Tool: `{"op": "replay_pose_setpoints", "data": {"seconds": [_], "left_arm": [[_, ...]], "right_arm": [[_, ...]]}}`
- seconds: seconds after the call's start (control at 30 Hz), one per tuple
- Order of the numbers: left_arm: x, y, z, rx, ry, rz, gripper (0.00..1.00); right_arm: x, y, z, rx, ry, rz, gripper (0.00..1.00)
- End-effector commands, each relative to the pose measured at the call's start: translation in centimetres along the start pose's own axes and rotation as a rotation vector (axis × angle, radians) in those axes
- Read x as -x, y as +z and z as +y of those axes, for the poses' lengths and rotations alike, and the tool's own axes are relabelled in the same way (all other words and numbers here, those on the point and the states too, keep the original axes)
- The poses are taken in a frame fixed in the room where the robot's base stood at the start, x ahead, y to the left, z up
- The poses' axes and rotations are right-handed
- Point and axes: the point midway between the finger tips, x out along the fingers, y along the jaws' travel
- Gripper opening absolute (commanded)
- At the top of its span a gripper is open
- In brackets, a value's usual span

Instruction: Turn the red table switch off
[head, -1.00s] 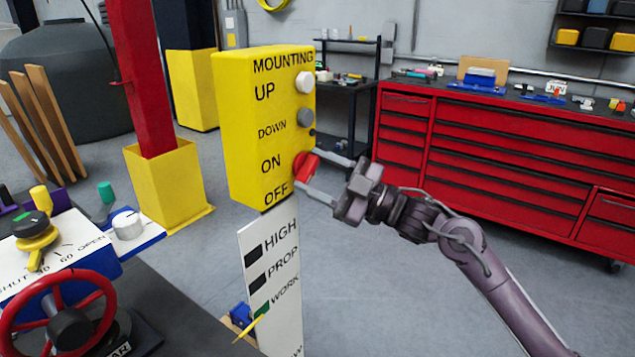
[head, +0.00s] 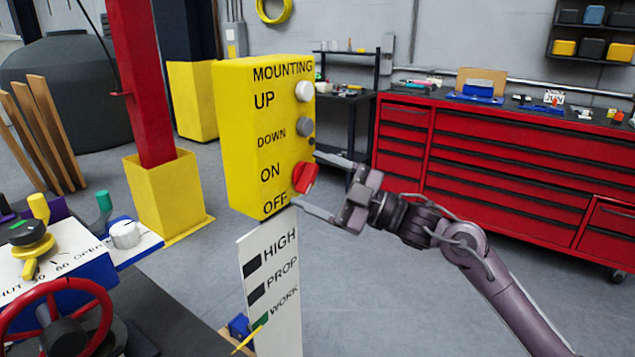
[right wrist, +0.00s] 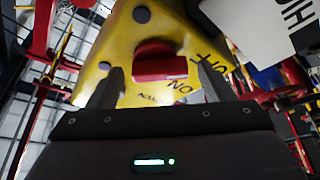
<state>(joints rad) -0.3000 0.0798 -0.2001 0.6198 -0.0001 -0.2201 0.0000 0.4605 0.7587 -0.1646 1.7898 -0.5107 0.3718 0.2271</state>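The red switch (head: 305,177) is a knob low on the right face of the yellow control box (head: 268,145), beside the ON and OFF labels. My right gripper (head: 306,179) is open, one finger above the knob and the other below it. In the right wrist view the red knob (right wrist: 158,66) shows between the two spread fingers (right wrist: 160,85), with gaps on both sides. Whether either finger touches the box cannot be told. My left gripper is not in view.
White and grey buttons (head: 304,91) sit above the switch on the box. A white label panel (head: 272,285) stands under it. At the left are a red handwheel (head: 62,322) and a yellow valve handle (head: 30,245). A red tool cabinet (head: 500,170) stands behind my right arm.

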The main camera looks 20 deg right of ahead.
Motion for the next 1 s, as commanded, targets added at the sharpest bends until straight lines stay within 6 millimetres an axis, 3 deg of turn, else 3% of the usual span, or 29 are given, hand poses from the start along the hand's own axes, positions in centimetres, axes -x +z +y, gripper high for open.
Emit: {"op": "replay_pose_setpoints", "data": {"seconds": [0.27, 0.7, 1.0], "left_arm": [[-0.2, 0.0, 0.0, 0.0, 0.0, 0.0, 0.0], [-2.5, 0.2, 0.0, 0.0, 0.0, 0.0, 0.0], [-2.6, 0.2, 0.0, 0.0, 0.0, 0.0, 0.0]], "right_arm": [[0.5, 0.1, -0.1, 0.0, 0.0, -0.001, 0.75], [7.0, 0.2, -0.2, 0.0, -0.001, -0.001, 0.75], [7.8, 0.0, 0.0, 0.0, 0.0, 0.0, 0.75]]}}
